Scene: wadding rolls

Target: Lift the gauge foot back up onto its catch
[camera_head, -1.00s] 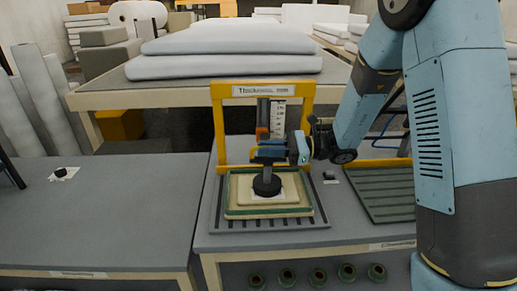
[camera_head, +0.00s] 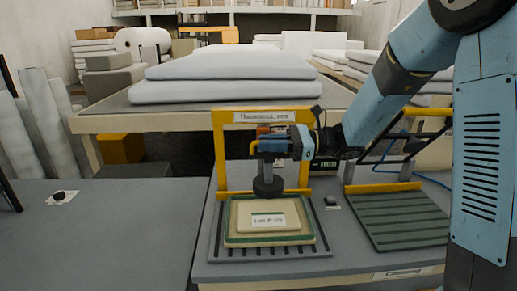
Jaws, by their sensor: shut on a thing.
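The gauge foot (camera_head: 268,187) is a black disc on a short grey stem. It hangs upright in front of the yellow gauge frame (camera_head: 220,150), whose top bar reads "Thickness, mm". It appears clear of the pad stack (camera_head: 240,221) below, whose white label shows. My gripper (camera_head: 268,147) comes in from the right and is shut on the gauge foot by the upper part of its stem. My gripper hides most of the scale and the middle of the frame. An orange part (camera_head: 264,130) shows just above my gripper; I cannot make out the catch.
The pads lie on a slotted grey base (camera_head: 226,254) on the grey bench. A green ribbed tray (camera_head: 405,220) with a yellow-framed device is to the right. A small black item (camera_head: 331,201) lies between. Behind stands a table with thick white slabs (camera_head: 232,67). The left bench is mostly clear.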

